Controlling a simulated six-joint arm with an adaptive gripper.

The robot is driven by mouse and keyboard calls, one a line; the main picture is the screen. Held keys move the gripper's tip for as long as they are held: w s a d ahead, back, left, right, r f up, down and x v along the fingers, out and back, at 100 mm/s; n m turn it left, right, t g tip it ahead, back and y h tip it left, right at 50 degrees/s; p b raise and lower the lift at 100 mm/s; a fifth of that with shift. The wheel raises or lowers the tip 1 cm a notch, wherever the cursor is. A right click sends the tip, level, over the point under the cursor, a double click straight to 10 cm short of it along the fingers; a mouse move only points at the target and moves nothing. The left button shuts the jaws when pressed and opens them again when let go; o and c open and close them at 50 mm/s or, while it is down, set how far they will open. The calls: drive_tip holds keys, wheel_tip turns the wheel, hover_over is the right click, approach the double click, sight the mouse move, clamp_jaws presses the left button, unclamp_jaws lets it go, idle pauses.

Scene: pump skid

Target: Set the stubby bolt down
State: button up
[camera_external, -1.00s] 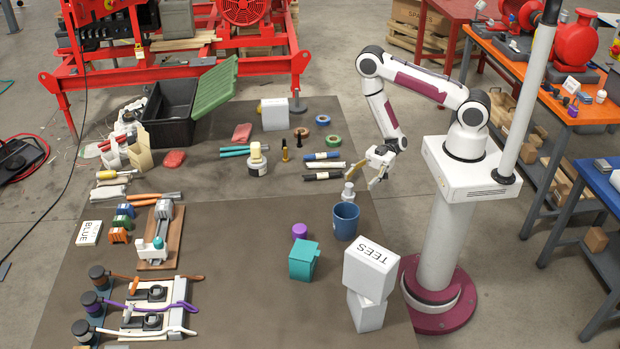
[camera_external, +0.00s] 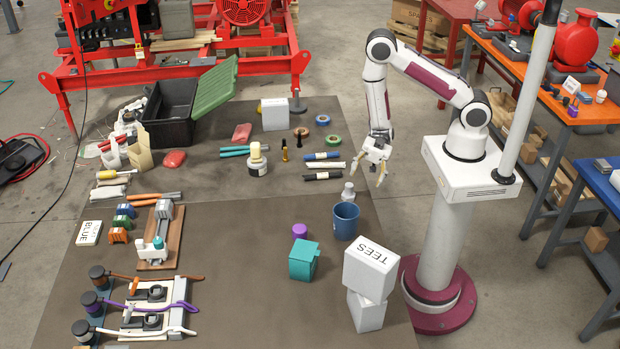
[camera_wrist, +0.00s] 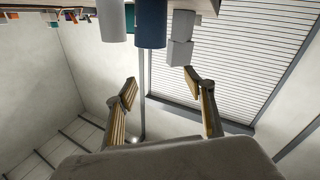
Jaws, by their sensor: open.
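I cannot make out a stubby bolt in either view. A small dark upright item with a yellowish part (camera_external: 284,150) stands on the mat left of my gripper; it is too small to identify.
A blue cup (camera_external: 345,221) stands just below my gripper in the picture, with white boxes (camera_external: 371,268) and a teal container (camera_external: 303,260) nearer the front. Taped rods (camera_external: 322,166) lie to the left. The dark mat (camera_external: 245,220) has free room in its middle.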

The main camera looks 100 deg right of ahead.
drive_tip(key=s+a+r+n+g, duration=0.3)
drive_tip(key=s+a+n+g, duration=0.15)
drive_tip(key=a+n, duration=0.2)
drive_tip(key=n+h, duration=1.3)
drive_tip(key=n, duration=1)
approach(349, 191)
wheel_tip(349, 191, down, 3)
drive_tip(key=shift+w+d+r, duration=0.15)
drive_tip(key=shift+w+d, duration=0.1)
drive_tip(key=shift+d, duration=0.15)
drive_tip(key=shift+h, duration=0.3)
drive_tip(key=shift+x, duration=1.4)
drive_tip(key=shift+a, duration=0.15)
